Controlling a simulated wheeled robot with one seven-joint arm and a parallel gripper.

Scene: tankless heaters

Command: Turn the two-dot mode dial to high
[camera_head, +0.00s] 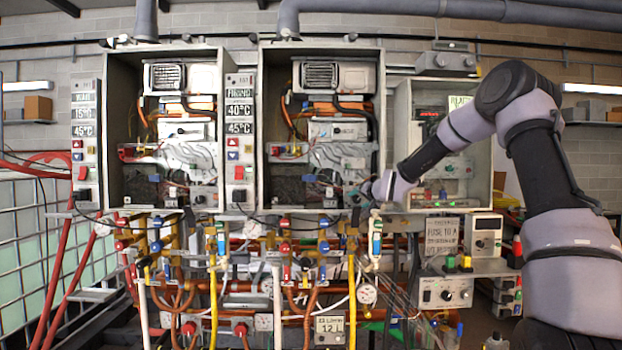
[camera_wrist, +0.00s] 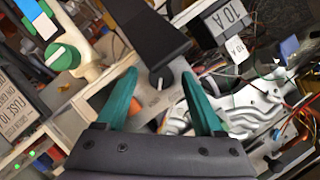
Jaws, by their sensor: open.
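My gripper (camera_wrist: 160,75) is open, with its teal fingers apart and nothing held between them. In the wrist view a dark round dial (camera_wrist: 160,80) with a pale pointer mark sits on a grey plate, between the fingertips in the picture. I cannot tell its dot marking, its setting, or whether the fingers touch it. In the head view my gripper (camera_head: 364,190) is at the lower right of the middle open heater cabinet (camera_head: 383,100). My gripper and wrist partly cover that corner, and the dial cannot be made out there.
A green knob (camera_wrist: 62,57) on a cream fitting is left of the fingers. A dark block (camera_wrist: 155,35) rises behind the dial, and loose wires and a silvery moulded part (camera_wrist: 245,105) lie to the right. Pipes and valves crowd below the cabinets. Another open heater (camera_head: 112,100) stands left.

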